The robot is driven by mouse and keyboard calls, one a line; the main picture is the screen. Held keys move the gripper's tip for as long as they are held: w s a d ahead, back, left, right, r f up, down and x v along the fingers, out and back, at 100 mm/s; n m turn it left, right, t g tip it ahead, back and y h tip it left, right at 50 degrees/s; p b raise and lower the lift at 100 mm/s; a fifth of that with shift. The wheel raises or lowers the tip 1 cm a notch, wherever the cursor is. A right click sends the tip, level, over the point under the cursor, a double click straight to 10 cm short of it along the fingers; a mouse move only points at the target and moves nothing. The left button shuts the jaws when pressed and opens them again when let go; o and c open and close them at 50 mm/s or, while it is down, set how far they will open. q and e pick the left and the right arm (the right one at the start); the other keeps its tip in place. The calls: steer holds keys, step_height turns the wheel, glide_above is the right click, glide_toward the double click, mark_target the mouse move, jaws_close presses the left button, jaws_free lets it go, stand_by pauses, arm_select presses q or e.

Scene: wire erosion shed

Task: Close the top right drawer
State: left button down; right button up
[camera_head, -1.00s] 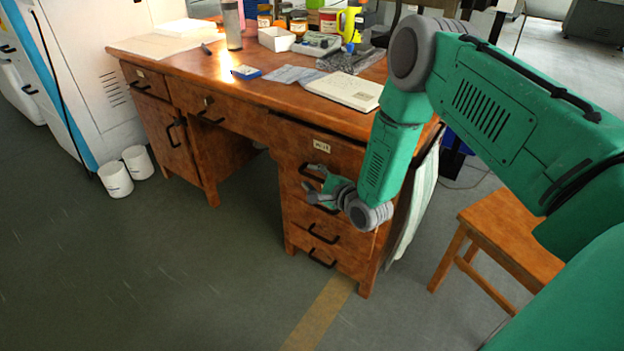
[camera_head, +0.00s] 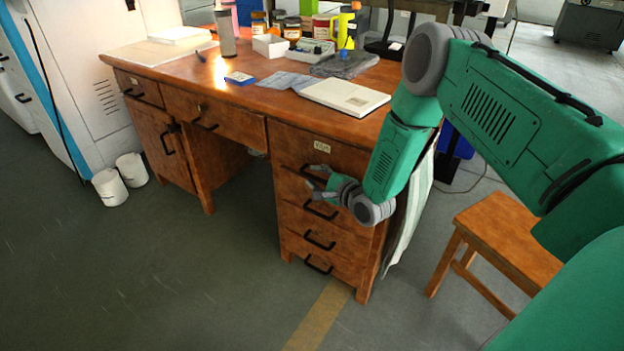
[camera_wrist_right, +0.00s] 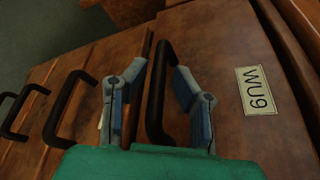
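The top right drawer (camera_head: 345,156) of the wooden desk carries a small label and a dark bar handle. In the head view its front sits close under the desktop edge; I cannot tell if it is fully flush. My right gripper (camera_head: 314,183) is at this handle. In the wrist view the gripper (camera_wrist_right: 159,76) is open, one finger on each side of the handle, with gaps visible. My left gripper is not in view.
More drawers lie below. A wooden stool (camera_head: 505,235) stands right of the desk. The floor in front is clear.

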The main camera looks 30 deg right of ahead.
steer(key=shift+d, duration=0.15)
steer(key=v, duration=1.1)
steer(key=shift+s, duration=0.4)
